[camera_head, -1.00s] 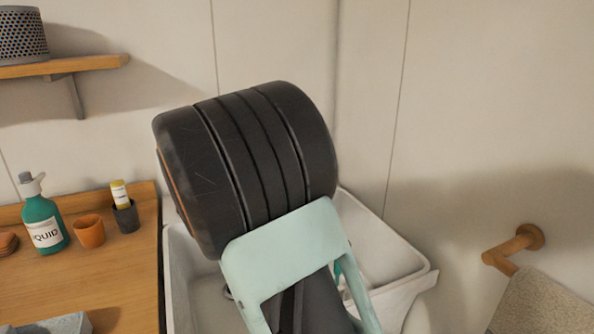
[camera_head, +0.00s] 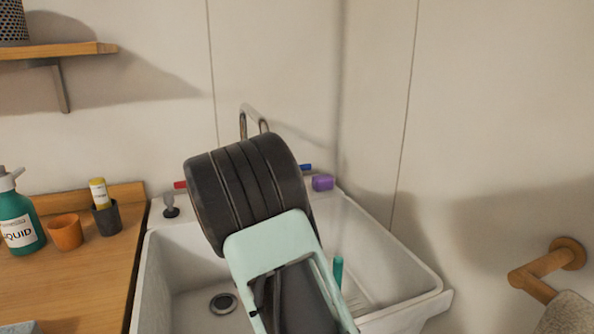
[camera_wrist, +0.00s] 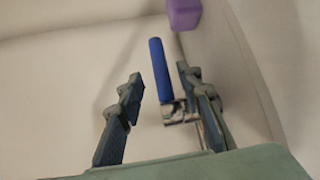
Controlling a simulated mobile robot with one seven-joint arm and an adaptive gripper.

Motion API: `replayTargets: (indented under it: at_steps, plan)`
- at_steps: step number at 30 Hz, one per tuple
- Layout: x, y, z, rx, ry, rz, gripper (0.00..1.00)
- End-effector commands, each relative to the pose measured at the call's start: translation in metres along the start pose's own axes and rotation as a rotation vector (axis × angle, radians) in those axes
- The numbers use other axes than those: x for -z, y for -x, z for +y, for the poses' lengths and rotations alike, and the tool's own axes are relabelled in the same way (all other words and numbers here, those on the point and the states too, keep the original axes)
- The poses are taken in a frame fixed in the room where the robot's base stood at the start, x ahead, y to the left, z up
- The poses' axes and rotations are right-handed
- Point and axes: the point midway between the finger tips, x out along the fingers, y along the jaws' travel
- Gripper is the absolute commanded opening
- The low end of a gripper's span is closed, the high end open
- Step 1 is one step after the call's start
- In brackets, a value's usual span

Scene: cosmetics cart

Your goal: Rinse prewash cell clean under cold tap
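A white sink (camera_head: 190,268) with a drain (camera_head: 223,303) fills the lower middle of the head view. A metal spout (camera_head: 250,116) rises at its back, partly hidden by my arm. A red tap handle (camera_head: 180,184) shows left of my arm and a blue tap handle (camera_head: 305,167) right of it. In the wrist view my gripper (camera_wrist: 160,86) is open and empty, with the blue handle (camera_wrist: 160,68) lined up with the gap between its fingers. I cannot tell whether they touch it. My arm hides the fingers in the head view. I cannot make out a separate prewash cell.
A purple block (camera_head: 322,183) sits on the sink's back ledge, right of the blue handle. A teal item (camera_head: 338,270) stands in the sink's right part. A wooden counter (camera_head: 85,270) at left carries a green bottle (camera_head: 18,225), an orange cup (camera_head: 66,232) and a dark holder (camera_head: 107,218).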

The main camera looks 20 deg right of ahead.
Motion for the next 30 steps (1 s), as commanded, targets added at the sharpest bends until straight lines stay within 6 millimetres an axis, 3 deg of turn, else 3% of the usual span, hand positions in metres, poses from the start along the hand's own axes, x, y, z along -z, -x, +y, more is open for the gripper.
replayTargets:
  at_steps: [3,9,21,30]
  plan:
    - [-0.001,-0.025,-0.001,0.000,0.001,-0.004,0.33]
    - [-0.001,-0.051,0.000,0.000,0.000,-0.001,0.33]
    - [0.000,-0.059,0.000,0.000,0.000,0.001,0.33]
    - [0.000,-0.059,0.000,0.000,0.000,0.000,0.02]
